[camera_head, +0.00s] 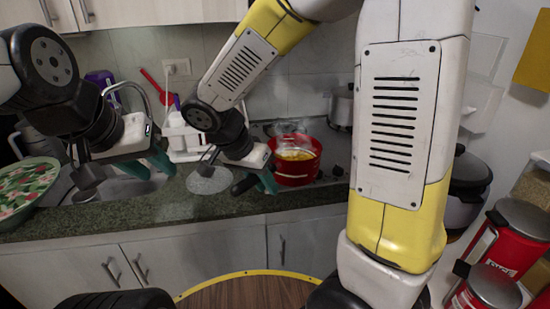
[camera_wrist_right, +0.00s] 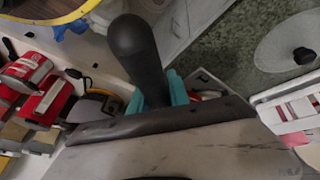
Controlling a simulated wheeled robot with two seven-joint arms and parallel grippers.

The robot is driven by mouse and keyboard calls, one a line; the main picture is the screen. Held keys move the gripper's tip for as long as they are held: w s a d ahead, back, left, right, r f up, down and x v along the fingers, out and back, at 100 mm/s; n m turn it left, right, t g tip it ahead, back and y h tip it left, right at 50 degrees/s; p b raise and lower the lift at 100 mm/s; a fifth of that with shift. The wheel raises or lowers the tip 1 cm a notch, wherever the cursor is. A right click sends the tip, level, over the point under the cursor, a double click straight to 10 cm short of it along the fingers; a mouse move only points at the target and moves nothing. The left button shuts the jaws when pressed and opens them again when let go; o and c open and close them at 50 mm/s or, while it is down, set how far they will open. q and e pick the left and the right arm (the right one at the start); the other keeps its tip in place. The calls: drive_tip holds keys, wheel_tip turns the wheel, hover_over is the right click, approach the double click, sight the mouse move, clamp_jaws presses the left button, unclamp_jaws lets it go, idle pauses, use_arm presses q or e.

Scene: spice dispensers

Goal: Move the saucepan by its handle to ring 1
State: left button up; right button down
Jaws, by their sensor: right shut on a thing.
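The red saucepan (camera_head: 296,172) with yellow contents is at the front left of the dark hob (camera_head: 325,130); I cannot tell whether it touches the surface. Its dark handle (camera_head: 243,186) points left over the counter. My right gripper (camera_head: 266,182) is shut on the handle. In the right wrist view the handle (camera_wrist_right: 135,50) sticks out between the teal fingers (camera_wrist_right: 160,93). My left gripper (camera_head: 149,168) hangs empty over the sink area, its teal fingers apart. The hob's rings are mostly hidden by the pans and my right arm, and I see no ring numbers.
A steel pot (camera_head: 342,107) stands at the back of the hob. A glass lid (camera_head: 209,180) lies on the green counter (camera_head: 160,212) left of the handle. A patterned bowl (camera_head: 25,190) is at far left. A dark cooker (camera_head: 467,180) and red canisters (camera_head: 505,240) stand at right.

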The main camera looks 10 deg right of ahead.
drive_tip(key=shift+w+d+f, duration=0.25)
drive_tip(key=shift+w+f, duration=0.6)
drive_tip(key=shift+w, duration=1.75)
drive_tip(key=shift+w+d+f, duration=0.2)
drive_tip(key=shift+w+f, duration=0.6)
drive_tip(key=shift+w, duration=1.8)
drive_tip(key=shift+w+d+f, duration=0.25)
drive_tip(key=shift+w+f, duration=0.6)
drive_tip(key=shift+w, duration=1.75)
drive_tip(key=c, duration=1.2)
unclamp_jaws()
drive_tip(key=shift+c, duration=0.2)
drive_tip(key=v, duration=1.2)
drive_tip(key=s+d+r+n+t+y, duration=0.1)
drive_tip(key=s+d+r+n+y, duration=0.1)
drive_tip(key=s, duration=0.5)
drive_tip(key=s+d+r+n+t+y, duration=0.1)
drive_tip(key=s+d+r+n+y, duration=0.1)
drive_tip(key=s+d, duration=0.3)
drive_tip(key=s+d+r+n+t+y, duration=0.2)
drive_tip(key=s+d+n+y, duration=0.1)
drive_tip(key=s, duration=0.6)
drive_tip(key=shift+s+d+r+n, duration=0.3)
drive_tip(key=shift+d+n, duration=0.4)
